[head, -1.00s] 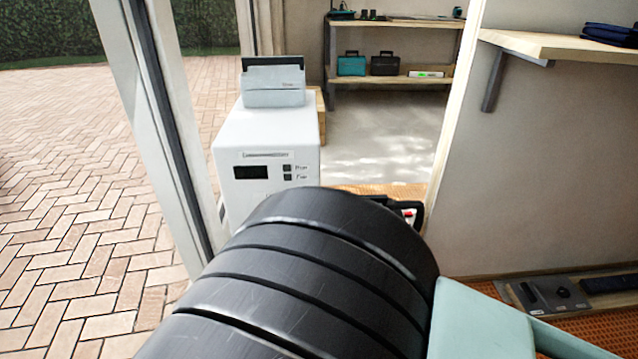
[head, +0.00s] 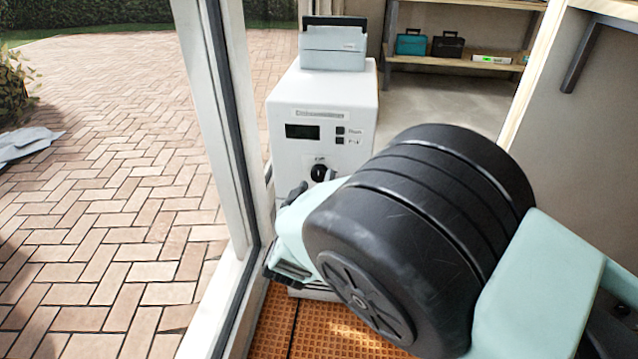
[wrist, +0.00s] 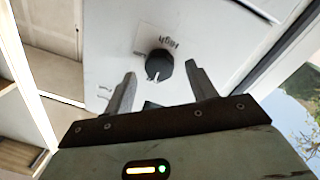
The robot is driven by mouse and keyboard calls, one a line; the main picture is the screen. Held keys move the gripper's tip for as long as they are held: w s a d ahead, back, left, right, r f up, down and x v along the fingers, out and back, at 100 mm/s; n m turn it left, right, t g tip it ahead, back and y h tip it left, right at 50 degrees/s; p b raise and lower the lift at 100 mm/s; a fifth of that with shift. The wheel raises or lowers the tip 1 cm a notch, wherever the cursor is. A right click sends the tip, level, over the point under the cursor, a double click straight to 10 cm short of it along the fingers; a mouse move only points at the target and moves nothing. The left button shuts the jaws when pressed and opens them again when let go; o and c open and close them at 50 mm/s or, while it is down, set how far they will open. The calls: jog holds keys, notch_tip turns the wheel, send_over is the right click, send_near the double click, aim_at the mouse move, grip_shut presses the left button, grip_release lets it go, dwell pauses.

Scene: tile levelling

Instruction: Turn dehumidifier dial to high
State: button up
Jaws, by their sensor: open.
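The white dehumidifier (head: 290,95) stands upright beyond my arm in the head view, with a dark display and two small buttons on its front. Its round black dial (head: 319,172) sits below the display, with the arm just below and right of it. I cannot tell how far the fingertips are from the panel. In the head view my arm hides the dehumidifier's lower front.
A grey box-like item (head: 333,47) rests on top of the dehumidifier. A white door frame (head: 222,130) stands close on the left, beside the gripper. Shelves (head: 460,62) with cases are at the back. Orange grid flooring (head: 300,325) lies below.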

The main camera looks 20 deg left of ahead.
jog(key=shift+w+a, duration=0.15)
jog(key=shift+w, duration=0.65)
jog(key=c, duration=1)
